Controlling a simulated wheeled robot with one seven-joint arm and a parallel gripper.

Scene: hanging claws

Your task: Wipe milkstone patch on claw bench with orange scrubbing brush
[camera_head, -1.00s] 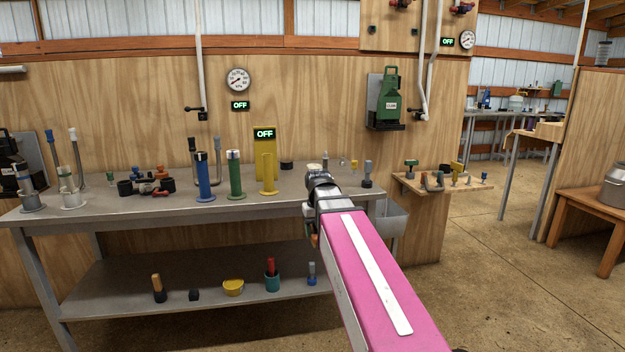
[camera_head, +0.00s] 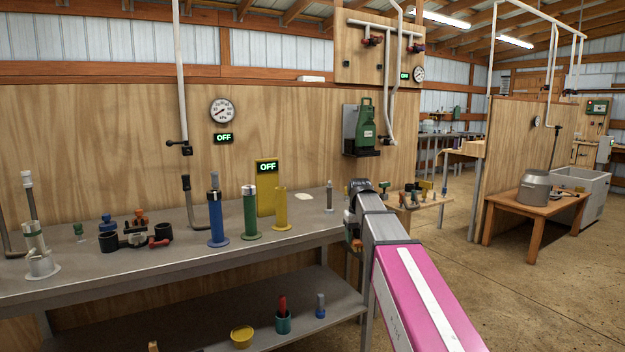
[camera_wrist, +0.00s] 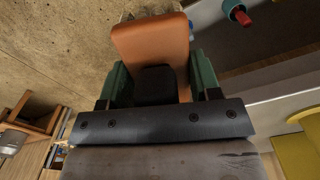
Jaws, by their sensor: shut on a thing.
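The steel claw bench (camera_head: 130,268) stands along the plywood wall in the head view. A small pale flat patch (camera_head: 303,196), which looks like the milkstone, lies on its top toward the right back, just right of the yellow cylinder. My gripper (camera_wrist: 158,75) shows green fingers in the wrist view, shut on the orange scrubbing brush (camera_wrist: 150,45). The brush's bristles cannot be made out. In the head view my arm hides most of the gripper; a bit of orange shows beside the wrist, near the bench's right end and apart from the patch.
Blue (camera_head: 217,215), green (camera_head: 250,212) and yellow (camera_head: 280,208) upright cylinders stand left of the patch. A small grey upright part (camera_head: 329,196) stands right of it. A claw piece (camera_head: 136,235) lies further left. The lower shelf holds a yellow bowl (camera_head: 242,336) and a teal cup (camera_head: 283,322). Floor at right is open.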

